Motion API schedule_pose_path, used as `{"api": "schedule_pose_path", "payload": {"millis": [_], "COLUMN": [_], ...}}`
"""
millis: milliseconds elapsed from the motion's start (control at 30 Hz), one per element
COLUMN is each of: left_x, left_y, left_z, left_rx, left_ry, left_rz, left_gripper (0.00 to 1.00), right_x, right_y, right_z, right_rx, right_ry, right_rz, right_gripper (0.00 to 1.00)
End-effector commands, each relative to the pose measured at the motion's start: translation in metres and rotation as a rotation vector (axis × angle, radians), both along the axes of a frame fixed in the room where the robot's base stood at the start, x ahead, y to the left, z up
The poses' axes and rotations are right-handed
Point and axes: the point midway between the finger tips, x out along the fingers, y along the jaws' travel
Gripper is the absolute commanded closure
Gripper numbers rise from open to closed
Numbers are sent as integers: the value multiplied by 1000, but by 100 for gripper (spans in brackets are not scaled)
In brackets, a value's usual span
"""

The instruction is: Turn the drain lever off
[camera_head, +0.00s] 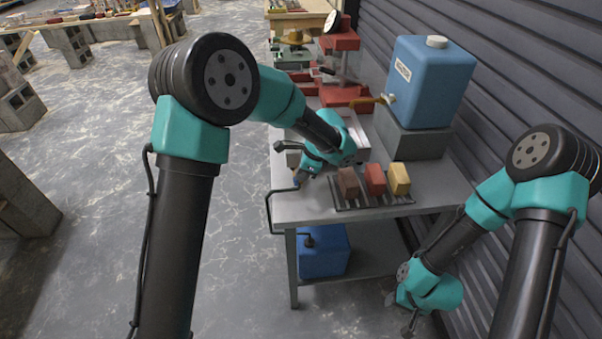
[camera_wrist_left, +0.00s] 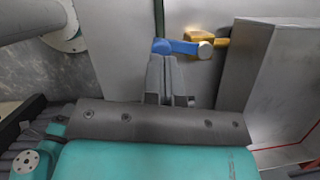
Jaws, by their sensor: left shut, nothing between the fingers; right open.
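The drain lever (camera_wrist_left: 178,47) is a blue handle on a brass valve body (camera_wrist_left: 212,41) with a round grey end; it points left from the valve in the left wrist view. In the head view only a small blue spot (camera_head: 296,183) shows at my left gripper (camera_head: 298,177), mostly hidden by it. My left gripper is shut and empty; its fingertips (camera_wrist_left: 163,60) are right at the blue handle's left end. Whether they touch it I cannot tell. My right gripper (camera_head: 405,316) is open and empty, low beside the bench's right side.
The grey bench (camera_head: 312,209) carries a rack with brown (camera_head: 348,182), red (camera_head: 374,179) and yellow (camera_head: 399,179) blocks. A blue water tank (camera_head: 430,85) with a tap stands behind. A blue container (camera_head: 322,254) sits underneath. A ribbed wall bounds the right; floor left is open.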

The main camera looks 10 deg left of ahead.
Motion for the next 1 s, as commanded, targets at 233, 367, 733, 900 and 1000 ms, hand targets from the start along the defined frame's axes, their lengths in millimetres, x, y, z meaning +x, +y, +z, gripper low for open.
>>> {"api": "schedule_pose_path", "payload": {"millis": [233,367,733,900,1000], "left_x": [-1,-2,-3,-3,-3], "left_y": [-3,-2,5,8,10], "left_z": [0,0,0,0,-1], "left_rx": [0,0,0,0,-1], "left_ry": [1,1,1,1,1], "left_rz": [-99,-167,-317,-375,-409], "left_gripper": [100,100,100,100,100], "right_x": [0,0,0,0,0], "right_y": [0,0,0,0,0], "right_z": [0,0,0,0,0], "right_rx": [0,0,0,0,0], "right_ry": [0,0,0,0,0], "right_rz": [0,0,0,0,0], "right_gripper": [57,57,57,57,57]}}
